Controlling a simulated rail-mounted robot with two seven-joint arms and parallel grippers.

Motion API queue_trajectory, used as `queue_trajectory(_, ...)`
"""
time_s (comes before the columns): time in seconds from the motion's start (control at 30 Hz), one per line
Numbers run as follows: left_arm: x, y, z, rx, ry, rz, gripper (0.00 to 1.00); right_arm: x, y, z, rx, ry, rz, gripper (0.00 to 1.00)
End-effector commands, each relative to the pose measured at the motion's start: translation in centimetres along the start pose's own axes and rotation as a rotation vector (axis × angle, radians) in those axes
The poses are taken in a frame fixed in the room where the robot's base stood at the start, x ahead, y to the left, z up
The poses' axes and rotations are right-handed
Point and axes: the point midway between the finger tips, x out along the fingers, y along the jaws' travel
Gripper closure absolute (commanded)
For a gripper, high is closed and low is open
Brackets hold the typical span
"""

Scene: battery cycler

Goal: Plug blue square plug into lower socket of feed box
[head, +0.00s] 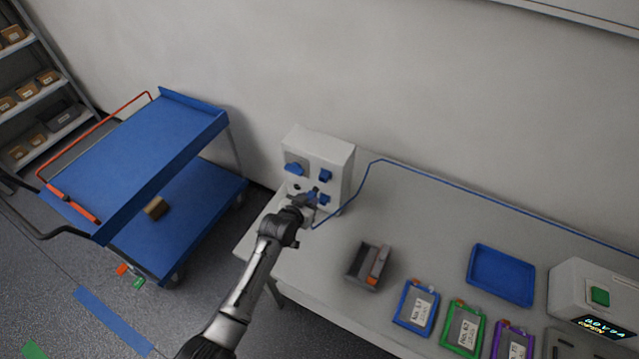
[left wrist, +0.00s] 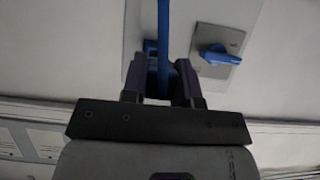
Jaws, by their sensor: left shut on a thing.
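The feed box (head: 335,150) is a light grey box at the left end of the table, against the wall. Its front carries blue sockets, an upper one (head: 325,175) and a lower one (head: 324,199), and a blue rotary switch (head: 294,169). My left gripper (head: 309,199) is at the lower part of the box front. In the left wrist view my left gripper (left wrist: 161,82) is shut on the blue plug (left wrist: 152,88), mostly hidden between the fingers, with its blue cable crossing in front. I cannot tell whether the plug is in the socket. My right gripper is not in view.
The blue cable (head: 365,178) runs from the box front along the table's back edge. A grey bin (head: 357,264), coloured trays and a blue tray (head: 500,275) stand on the table. A blue cart (head: 150,135) stands left. The table between box and bin is clear.

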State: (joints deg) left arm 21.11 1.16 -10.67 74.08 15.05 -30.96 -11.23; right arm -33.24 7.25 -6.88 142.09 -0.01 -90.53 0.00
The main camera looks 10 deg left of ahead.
Motion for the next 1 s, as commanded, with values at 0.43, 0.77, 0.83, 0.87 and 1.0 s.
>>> queue_trajectory(0.43,0.7,0.0,2.7,0.0,0.0,-0.001,0.86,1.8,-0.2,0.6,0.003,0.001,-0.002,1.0)
queue_trajectory(0.77,2.5,0.0,11.8,0.001,-0.001,0.002,0.86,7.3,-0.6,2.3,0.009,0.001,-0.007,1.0)
queue_trajectory(0.83,2.8,0.0,13.6,0.002,-0.001,0.003,0.86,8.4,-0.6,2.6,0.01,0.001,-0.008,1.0)
queue_trajectory(0.87,2.9,0.0,14.1,0.002,-0.001,0.003,0.86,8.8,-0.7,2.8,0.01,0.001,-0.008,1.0)
queue_trajectory(1.0,3.2,-0.1,14.6,0.003,0.005,0.004,0.86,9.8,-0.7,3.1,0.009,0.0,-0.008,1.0)
